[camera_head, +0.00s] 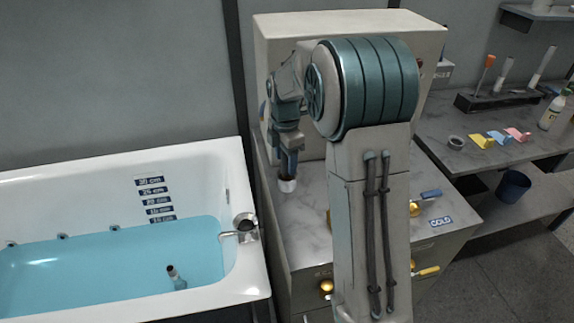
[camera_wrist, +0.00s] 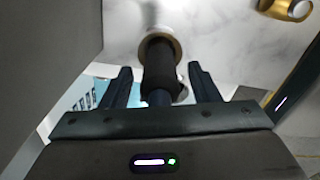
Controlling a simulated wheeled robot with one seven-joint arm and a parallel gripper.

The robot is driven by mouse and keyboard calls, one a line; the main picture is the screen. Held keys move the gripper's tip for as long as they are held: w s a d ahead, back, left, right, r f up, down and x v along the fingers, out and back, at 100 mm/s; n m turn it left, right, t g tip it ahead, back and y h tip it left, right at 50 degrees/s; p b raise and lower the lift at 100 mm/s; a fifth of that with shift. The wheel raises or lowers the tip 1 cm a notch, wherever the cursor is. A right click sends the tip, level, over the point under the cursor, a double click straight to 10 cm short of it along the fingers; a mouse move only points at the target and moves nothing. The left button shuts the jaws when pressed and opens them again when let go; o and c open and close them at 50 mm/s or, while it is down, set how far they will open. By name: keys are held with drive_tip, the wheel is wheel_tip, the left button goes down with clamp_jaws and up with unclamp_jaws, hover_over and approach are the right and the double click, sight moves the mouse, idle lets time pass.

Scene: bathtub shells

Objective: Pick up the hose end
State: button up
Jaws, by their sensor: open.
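A dark cylindrical piece with a cream collar, which looks like the hose end (camera_wrist: 160,75), is between my gripper's two fingers in the wrist view. Gaps show on both sides of it, so neither finger seems to press on it. My gripper (camera_wrist: 160,68) is open. In the head view my gripper (camera_head: 289,160) points down over the grey marble counter (camera_head: 305,225), and the pale collar of the hose end (camera_head: 287,186) shows just below it. Whether the collar touches the counter is hard to tell. Any hose running from it is hidden.
A white bathtub (camera_head: 250,275) with blue water is left of the counter, with a small dark-topped object (camera_head: 174,275) in it. A tap (camera_head: 243,228) sits on the tub's edge. A tall beige box (camera_head: 285,40) stands behind my arm. A side table (camera_head: 450,130) is at right.

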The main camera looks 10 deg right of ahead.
drive_tip(key=c, duration=1.1)
drive_tip(key=shift+c, duration=0.2)
drive_tip(key=shift+r, duration=0.2)
